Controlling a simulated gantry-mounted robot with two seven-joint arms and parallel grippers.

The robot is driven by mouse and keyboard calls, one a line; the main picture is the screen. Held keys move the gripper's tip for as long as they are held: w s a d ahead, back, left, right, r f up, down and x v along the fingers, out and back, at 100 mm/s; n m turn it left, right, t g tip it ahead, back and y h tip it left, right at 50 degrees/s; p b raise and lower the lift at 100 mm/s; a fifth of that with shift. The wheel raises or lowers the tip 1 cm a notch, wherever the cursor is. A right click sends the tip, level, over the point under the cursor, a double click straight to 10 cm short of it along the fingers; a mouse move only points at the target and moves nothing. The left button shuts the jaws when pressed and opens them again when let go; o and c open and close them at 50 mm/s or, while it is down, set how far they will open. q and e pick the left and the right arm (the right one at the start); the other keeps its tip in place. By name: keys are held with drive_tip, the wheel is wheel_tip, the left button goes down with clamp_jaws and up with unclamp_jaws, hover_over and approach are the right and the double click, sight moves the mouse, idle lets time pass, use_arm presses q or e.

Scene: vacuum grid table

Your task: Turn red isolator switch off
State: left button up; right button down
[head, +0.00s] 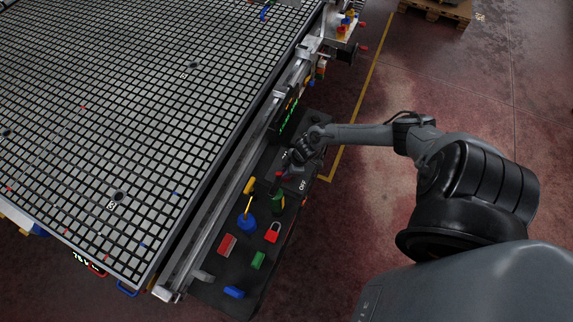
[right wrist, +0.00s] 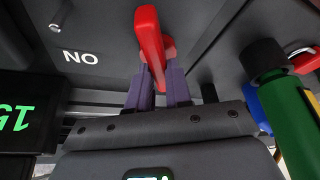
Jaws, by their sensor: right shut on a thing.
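The red isolator switch handle (right wrist: 150,38) stands out from a dark panel in the right wrist view. My right gripper (right wrist: 159,80) has its two purple fingers on either side of the handle's lower part and is shut on it. An ON label (right wrist: 80,57) shows upside down to the left of the handle. In the head view my right gripper (head: 284,172) is at the dark panel beside the table, close to the OFF label (head: 302,186). The gripper and arm partly hide the switch there. My left gripper is not in view.
The panel also holds a red padlock (head: 273,232), a blue funnel-like piece (head: 247,222), a green block (head: 258,260) and a blue block (head: 234,292). A green cylinder (right wrist: 292,118) stands close right of the gripper. The vacuum grid table (head: 120,120) fills the left.

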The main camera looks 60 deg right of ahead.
drive_tip(key=m+p, duration=0.2)
drive_tip(key=p, duration=0.1)
drive_tip(key=shift+a+r+m+t+h, duration=0.2)
drive_tip(key=shift+r+m+t+h, duration=0.1)
drive_tip(key=shift+m+t+h, duration=0.1)
use_arm(q)
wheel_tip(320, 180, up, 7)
drive_tip(key=p, duration=0.2)
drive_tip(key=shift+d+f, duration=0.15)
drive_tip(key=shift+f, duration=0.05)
use_arm(e)
drive_tip(key=shift+f+m+h, duration=0.2)
drive_tip(key=shift+m+h, duration=0.4)
drive_tip(key=shift+m, duration=0.8)
drive_tip(key=c, duration=1)
unclamp_jaws()
drive_tip(key=shift+f, duration=0.1)
drive_tip(key=shift+c, duration=0.2)
use_arm(q)
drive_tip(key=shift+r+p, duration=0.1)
drive_tip(key=shift+p, duration=0.2)
use_arm(e)
drive_tip(key=shift+s, duration=0.1)
